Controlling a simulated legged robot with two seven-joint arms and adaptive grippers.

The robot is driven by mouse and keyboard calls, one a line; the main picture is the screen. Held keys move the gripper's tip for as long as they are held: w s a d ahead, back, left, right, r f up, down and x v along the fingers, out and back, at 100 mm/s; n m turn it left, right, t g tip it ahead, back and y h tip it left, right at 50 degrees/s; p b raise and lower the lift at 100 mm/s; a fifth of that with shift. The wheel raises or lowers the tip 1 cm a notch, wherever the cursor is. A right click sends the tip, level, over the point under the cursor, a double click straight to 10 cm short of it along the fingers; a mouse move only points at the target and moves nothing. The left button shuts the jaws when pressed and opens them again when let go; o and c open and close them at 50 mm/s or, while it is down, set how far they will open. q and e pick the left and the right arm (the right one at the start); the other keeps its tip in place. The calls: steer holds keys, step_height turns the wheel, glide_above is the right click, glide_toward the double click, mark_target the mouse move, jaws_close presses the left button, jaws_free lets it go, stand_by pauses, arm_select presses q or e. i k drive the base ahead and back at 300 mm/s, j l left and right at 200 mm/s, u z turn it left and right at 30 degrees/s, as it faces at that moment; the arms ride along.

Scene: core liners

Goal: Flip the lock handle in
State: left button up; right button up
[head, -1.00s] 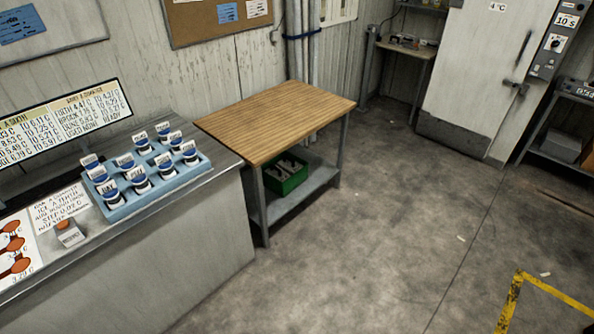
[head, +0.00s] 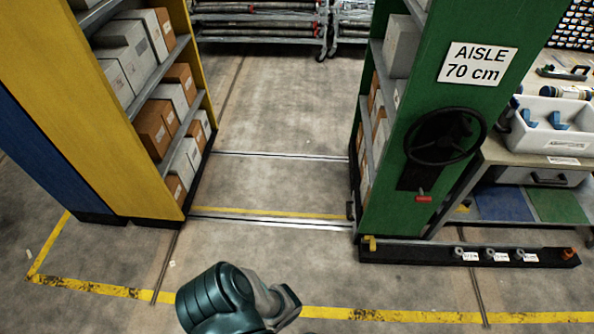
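A small red handle (head: 423,198) sticks out from a dark plate on the end panel of the green shelf unit (head: 395,205), below a black handwheel (head: 445,136). It appears to be the lock handle; its exact position is too small to tell. A teal and grey link of one of my arms shows at the bottom centre of the head view, well apart from the handle. Neither gripper can be made out.
A yellow shelf unit (head: 148,185) with boxes stands left of an open aisle (head: 270,160). A low black bar (head: 410,252) with a yellow piece, several labelled knobs and an orange end lies before the green unit. A workbench with a white bin (head: 545,135) stands right. Yellow tape marks the floor.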

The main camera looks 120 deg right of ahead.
mark_target(421, 198)
steer(key=z, duration=4.7)
